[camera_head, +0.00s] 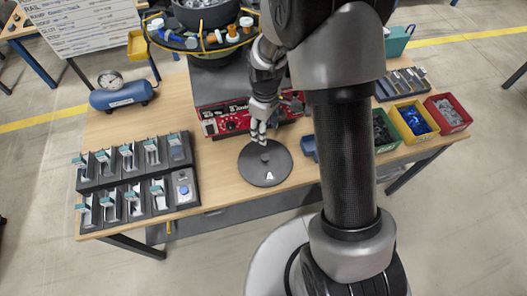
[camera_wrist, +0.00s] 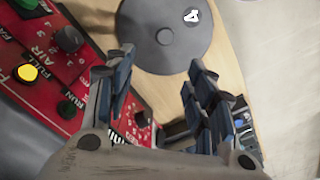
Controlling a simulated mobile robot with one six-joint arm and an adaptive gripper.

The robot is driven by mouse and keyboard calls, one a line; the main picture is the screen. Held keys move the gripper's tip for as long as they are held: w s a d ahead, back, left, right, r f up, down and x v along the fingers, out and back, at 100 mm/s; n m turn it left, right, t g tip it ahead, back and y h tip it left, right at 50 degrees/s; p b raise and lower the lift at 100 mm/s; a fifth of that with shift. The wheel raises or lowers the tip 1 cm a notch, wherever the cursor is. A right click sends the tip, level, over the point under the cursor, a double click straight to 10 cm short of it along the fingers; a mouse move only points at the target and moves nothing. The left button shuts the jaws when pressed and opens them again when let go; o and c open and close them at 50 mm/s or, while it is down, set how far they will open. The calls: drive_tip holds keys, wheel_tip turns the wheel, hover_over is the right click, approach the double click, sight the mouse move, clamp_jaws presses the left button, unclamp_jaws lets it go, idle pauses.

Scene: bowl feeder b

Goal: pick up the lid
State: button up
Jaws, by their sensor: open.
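The lid (camera_head: 264,172) is a dark grey round disc with a small central knob and a white mark near its front edge. It lies flat on the wooden table (camera_head: 222,158), near the front edge. In the wrist view the lid (camera_wrist: 183,45) is at the top, with its knob (camera_wrist: 165,37) in plain sight. My gripper (camera_head: 260,132) is just behind the lid's far edge in the head view, apart from the knob. In the wrist view its two fingers (camera_wrist: 160,75) are spread with nothing between them.
A red control panel (camera_head: 232,121) with knobs and buttons stands right behind the lid, close to my gripper. A bowl feeder (camera_head: 208,18) sits above it. Black trays (camera_head: 118,178) are at left, a blue tank (camera_head: 122,94) at back left. Coloured bins (camera_head: 412,120) are at right.

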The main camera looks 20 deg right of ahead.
drive_tip(key=b, duration=0.3)
approach(265, 157)
drive_tip(key=f, duration=0.2)
drive_tip(key=w+f, duration=0.1)
drive_tip(key=f, duration=0.2)
drive_tip(key=shift+f, duration=0.1)
drive_tip(key=f+b, duration=0.1)
drive_tip(key=f, duration=0.1)
drive_tip(key=s+f+b, duration=0.1)
drive_tip(key=f, duration=0.2)
drive_tip(key=shift+f, duration=0.15)
drive_tip(key=shift+c, duration=0.6)
clamp_jaws()
